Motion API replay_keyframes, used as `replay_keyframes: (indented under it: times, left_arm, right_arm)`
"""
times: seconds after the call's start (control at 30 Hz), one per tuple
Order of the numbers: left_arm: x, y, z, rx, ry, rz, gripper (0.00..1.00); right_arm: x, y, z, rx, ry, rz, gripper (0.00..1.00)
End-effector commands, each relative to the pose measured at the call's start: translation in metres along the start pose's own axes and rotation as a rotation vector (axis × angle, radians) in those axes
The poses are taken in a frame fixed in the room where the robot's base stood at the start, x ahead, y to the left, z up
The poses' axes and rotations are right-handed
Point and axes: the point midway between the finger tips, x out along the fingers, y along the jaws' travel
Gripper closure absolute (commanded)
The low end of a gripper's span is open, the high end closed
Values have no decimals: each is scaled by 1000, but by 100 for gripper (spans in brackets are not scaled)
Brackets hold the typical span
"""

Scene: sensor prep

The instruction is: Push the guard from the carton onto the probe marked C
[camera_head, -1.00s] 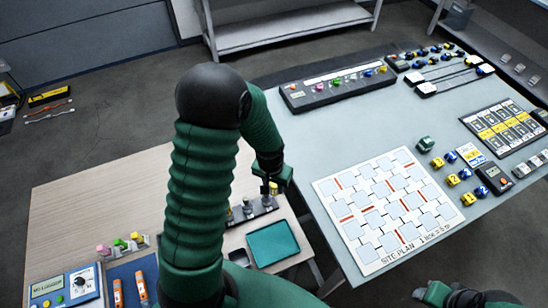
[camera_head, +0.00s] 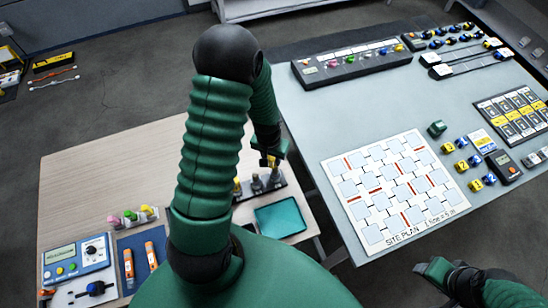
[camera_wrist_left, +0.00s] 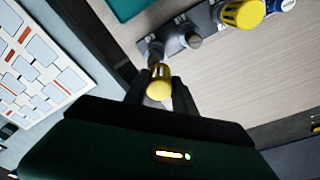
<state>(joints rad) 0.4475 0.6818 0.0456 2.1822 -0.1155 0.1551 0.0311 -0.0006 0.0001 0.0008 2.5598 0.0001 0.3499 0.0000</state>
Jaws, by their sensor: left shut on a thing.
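My left gripper (camera_head: 271,158) is shut on a small yellow guard (camera_wrist_left: 159,84), which shows between the fingertips in the left wrist view. The guard is at the end of a dark probe rack (camera_wrist_left: 175,42), over or against the end probe (camera_wrist_left: 155,50); I cannot tell whether it is seated. A bare grey probe (camera_wrist_left: 190,40) stands beside it, and another probe farther along wears a yellow guard (camera_wrist_left: 243,13). The rack also shows in the head view (camera_head: 262,190). The probe letters are not readable. I cannot make out a carton. My right gripper (camera_head: 436,270) is at the lower right.
A teal tray (camera_head: 281,217) lies close beside the rack. Pink, green and yellow caps (camera_head: 131,217), orange tubes (camera_head: 128,263) and a blue meter (camera_head: 75,262) are at the wooden table's front left. The site plan board (camera_head: 395,190) is on the grey table to the right.

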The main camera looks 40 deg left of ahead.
Motion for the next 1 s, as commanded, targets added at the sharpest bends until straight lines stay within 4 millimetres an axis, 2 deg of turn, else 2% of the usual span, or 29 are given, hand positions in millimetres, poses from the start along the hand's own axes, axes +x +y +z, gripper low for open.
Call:
replay_keyframes:
  times: [0.23, 1.0]
  left_arm:
    - [-3, 9, 2, 4, -1, -5, 100]
    - [-8, 20, 9, 3, -1, -3, 100]
  right_arm:
    - [-1, 0, 0, 1, 0, 0, 49]
    - [-6, 0, -1, 1, 0, 0, 49]
